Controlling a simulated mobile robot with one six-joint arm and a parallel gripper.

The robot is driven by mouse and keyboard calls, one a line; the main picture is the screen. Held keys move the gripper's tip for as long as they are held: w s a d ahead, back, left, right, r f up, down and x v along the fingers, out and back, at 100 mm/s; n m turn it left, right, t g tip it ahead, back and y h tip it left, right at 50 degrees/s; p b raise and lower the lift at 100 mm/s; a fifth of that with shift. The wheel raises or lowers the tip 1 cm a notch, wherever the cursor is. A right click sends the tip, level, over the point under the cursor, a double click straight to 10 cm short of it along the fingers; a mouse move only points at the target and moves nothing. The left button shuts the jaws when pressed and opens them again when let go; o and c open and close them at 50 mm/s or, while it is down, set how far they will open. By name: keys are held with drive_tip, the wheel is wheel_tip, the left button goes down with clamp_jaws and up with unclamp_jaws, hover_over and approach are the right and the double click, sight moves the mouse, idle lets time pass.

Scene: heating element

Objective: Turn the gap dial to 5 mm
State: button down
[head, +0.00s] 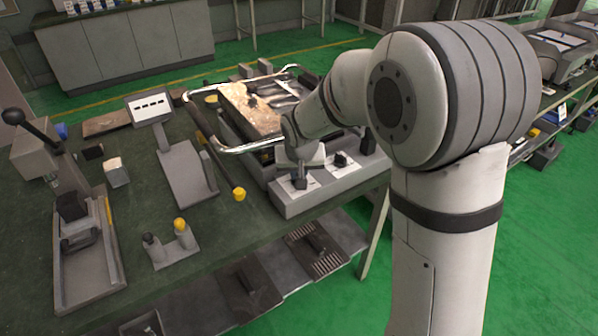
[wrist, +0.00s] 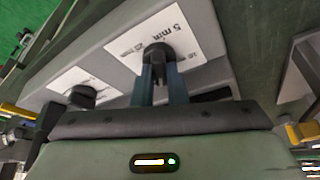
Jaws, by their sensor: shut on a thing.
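The gap dial is a black knob (wrist: 158,54) on a white label of a grey sloped panel, and "5 mm" is printed beside it in the wrist view. The smaller marks on the label are too blurred to read. My gripper (wrist: 162,70) is shut on this knob, with one finger on each side. The knob's pointer is hidden, so its setting cannot be told. In the head view my gripper (head: 300,172) is low over the left knob of the grey control box (head: 290,205) at the bench's right edge.
A second black knob (head: 340,158) sits to the right on the same box; it also shows in the wrist view (wrist: 84,95). A machine with a bent metal rail (head: 245,148) stands behind. A bar with a yellow end (head: 239,194) is close left.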

idle(0.4)
drive_tip(key=shift+d+n+y+p, duration=0.1)
drive_tip(key=shift+n+y+p, duration=0.2)
drive_tip(key=shift+n, duration=0.7)
drive_tip(key=shift+f+n+y+b, duration=0.15)
drive_tip(key=shift+n+y+b, duration=0.2)
drive_tip(key=shift+n, duration=0.45)
drive_tip(key=n+b, duration=0.1)
drive_tip(key=n+y+b, duration=0.1)
drive_tip(key=b, duration=0.1)
drive_tip(key=shift+w+d+f+n+g, duration=0.1)
drive_tip(key=shift+w+f+n+g, duration=0.1)
drive_tip(key=shift+n+g, duration=0.15)
drive_tip(key=n+g+b, duration=0.1)
drive_tip(key=n+b, duration=0.1)
drive_tip(key=b, duration=0.1)
drive_tip(key=shift+n+y, duration=0.35)
drive_tip(key=n+b, duration=0.1)
drive_tip(key=n+g+b, duration=0.1)
drive_tip(key=n, duration=0.1)
drive_tip(key=shift+d+r+y+b, duration=0.1)
drive_tip(key=shift+r+y+b, duration=0.1)
drive_tip(key=shift+y+b, duration=0.15)
drive_tip(key=n+g, duration=0.1)
drive_tip(key=n, duration=0.1)
drive_tip(key=n+b, duration=0.1)
drive_tip(key=n, duration=0.1)
drive_tip(key=shift+w+r+n+g, duration=0.15)
drive_tip(key=shift+n+g, duration=0.15)
drive_tip(key=shift+g, duration=0.05)
